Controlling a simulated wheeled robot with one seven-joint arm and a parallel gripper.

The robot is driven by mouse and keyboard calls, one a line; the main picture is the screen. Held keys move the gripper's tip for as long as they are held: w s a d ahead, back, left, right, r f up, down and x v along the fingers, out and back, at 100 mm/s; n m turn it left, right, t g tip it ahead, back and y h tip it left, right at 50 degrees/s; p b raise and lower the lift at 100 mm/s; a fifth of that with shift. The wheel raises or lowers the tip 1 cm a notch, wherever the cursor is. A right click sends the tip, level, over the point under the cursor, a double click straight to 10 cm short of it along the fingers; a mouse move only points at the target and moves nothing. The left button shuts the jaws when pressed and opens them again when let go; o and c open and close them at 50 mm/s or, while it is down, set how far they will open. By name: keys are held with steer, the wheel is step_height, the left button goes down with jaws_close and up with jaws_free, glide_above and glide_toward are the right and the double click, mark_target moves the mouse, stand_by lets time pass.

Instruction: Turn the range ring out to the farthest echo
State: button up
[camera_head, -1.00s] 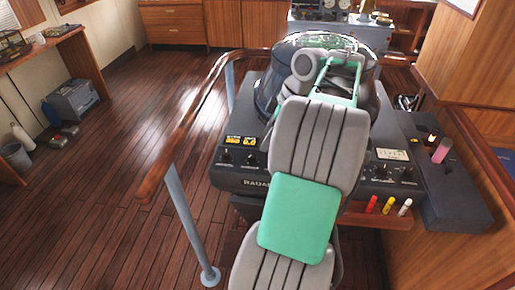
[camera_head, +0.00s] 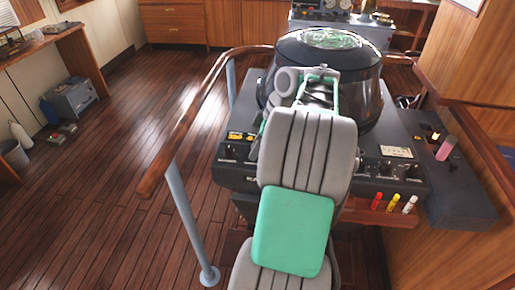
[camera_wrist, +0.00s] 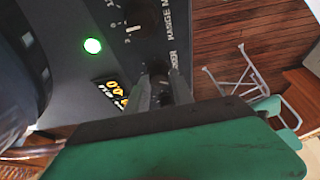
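The dark radar console (camera_head: 232,178) has a round hood with a greenish screen (camera_head: 333,39) on top. In the wrist view, my gripper (camera_wrist: 164,84) points at the panel, its two grey fingers apart, with a dark knob (camera_wrist: 160,88) between them beside a label that is only partly readable. Whether the fingers touch the knob is unclear. An orange readout (camera_wrist: 112,92) is beside it, partly covered. Another dark knob (camera_wrist: 143,14) with a "RANGE" label lies above. In the head view my grey and green arm hides the gripper. The echoes are too small to make out.
A wooden handrail (camera_head: 190,105) on grey posts curves around the console's left. Red, yellow and white markers (camera_head: 393,203) stand at the console's front right. A side box (camera_head: 452,195) holds a pink cylinder (camera_head: 446,148). A green lamp (camera_wrist: 93,45) glows on the panel. Open floor lies left.

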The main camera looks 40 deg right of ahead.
steer(key=shift+f, duration=0.1)
jaws_close()
